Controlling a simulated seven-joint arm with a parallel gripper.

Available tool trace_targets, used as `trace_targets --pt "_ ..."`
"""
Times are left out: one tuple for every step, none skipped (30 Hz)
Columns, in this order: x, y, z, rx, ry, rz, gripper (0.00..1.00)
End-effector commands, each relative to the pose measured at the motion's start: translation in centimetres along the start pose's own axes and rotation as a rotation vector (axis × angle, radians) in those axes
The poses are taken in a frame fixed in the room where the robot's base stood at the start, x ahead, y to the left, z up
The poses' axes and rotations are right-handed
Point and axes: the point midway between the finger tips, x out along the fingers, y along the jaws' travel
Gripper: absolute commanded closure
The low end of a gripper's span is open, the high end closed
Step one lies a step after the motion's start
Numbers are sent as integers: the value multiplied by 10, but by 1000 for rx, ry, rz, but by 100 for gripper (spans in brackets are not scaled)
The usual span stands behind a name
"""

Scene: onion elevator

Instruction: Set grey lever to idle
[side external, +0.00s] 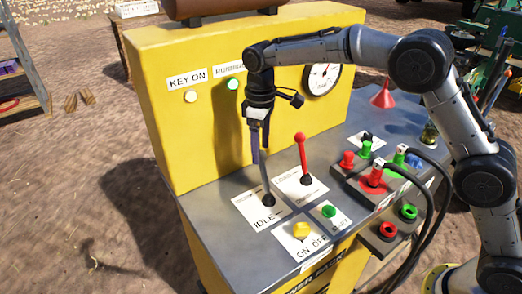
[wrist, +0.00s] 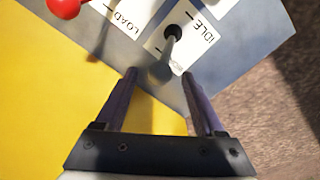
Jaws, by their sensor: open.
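The grey lever (side external: 264,178) rises from a black base on a white plate (side external: 250,209) whose near end reads IDLE. It leans toward the far end of the plate, away from IDLE; that far label is too small to read surely. My gripper (side external: 260,156) points down over the lever's upper end, which its fingers partly hide. In the wrist view, my gripper (wrist: 160,78) is open, with one finger either side of the lever's grey top (wrist: 161,71). I cannot tell whether a finger touches it.
A red-knobbed lever (side external: 301,150) stands close on the right on a LOAD plate. The yellow panel (side external: 190,130) rises behind. Plugs with black cables (side external: 430,195) crowd the right side.

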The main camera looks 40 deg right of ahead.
Motion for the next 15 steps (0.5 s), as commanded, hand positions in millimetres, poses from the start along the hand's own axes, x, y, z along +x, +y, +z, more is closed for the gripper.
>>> trace_targets --pt "6 0 1 0 -3 -1 29" --pt "9 0 0 0 -2 -1 29" --pt "12 0 0 0 -2 -1 29" --pt "14 0 0 0 -2 -1 29" --pt "15 0 0 0 -2 -1 29" --pt "16 0 0 0 -2 0 29" --pt "17 0 0 0 -1 0 29" --pt "17 0 0 0 -1 0 29" --pt "17 0 0 0 0 0 29" --pt "18 0 0 0 0 0 29" --pt "18 0 0 0 0 0 29" --pt "17 0 0 0 0 0 29" --pt "17 0 0 0 0 0 29" --pt "17 0 0 0 0 0 29" --pt "17 0 0 0 0 0 31"
